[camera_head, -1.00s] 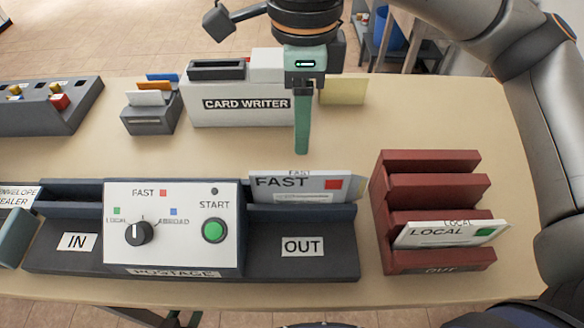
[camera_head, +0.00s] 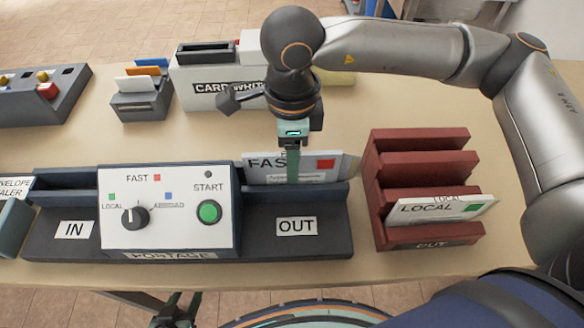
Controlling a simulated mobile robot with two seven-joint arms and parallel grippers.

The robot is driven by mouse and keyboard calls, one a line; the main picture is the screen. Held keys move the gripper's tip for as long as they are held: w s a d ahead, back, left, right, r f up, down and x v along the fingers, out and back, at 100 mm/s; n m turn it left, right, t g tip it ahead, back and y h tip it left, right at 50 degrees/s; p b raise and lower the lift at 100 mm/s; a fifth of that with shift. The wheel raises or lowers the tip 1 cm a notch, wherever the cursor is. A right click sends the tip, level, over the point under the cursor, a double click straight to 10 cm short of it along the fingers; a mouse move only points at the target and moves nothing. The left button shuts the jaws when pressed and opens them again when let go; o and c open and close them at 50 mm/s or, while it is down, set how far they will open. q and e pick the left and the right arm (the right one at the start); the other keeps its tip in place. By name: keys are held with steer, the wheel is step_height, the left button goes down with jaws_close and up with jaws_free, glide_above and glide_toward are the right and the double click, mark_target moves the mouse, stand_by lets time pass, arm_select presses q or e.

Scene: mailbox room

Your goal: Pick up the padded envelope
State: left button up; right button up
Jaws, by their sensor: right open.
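A grey-white envelope marked FAST (camera_head: 262,165) with a red square stands on edge in the slot at the OUT side of the postage machine (camera_head: 318,243). It looks thick enough to be the padded one, but I cannot be sure. My right gripper (camera_head: 293,172) points down at this envelope, its finger covering part of the front near the middle. It is open; whether the fingers straddle the envelope is hidden. A second envelope, marked LOCAL (camera_head: 425,208), with a green square, leans in the front slot of the red rack (camera_head: 420,160).
The postage panel has a dial (camera_head: 134,216) and a green START button (camera_head: 209,212). Behind stand the card writer (camera_head: 205,95), partly behind my right wrist, and a card holder (camera_head: 140,103). The table between rack and card writer is clear.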

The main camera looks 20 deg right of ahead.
jaws_close()
stand_by(0.3)
stand_by(0.3)
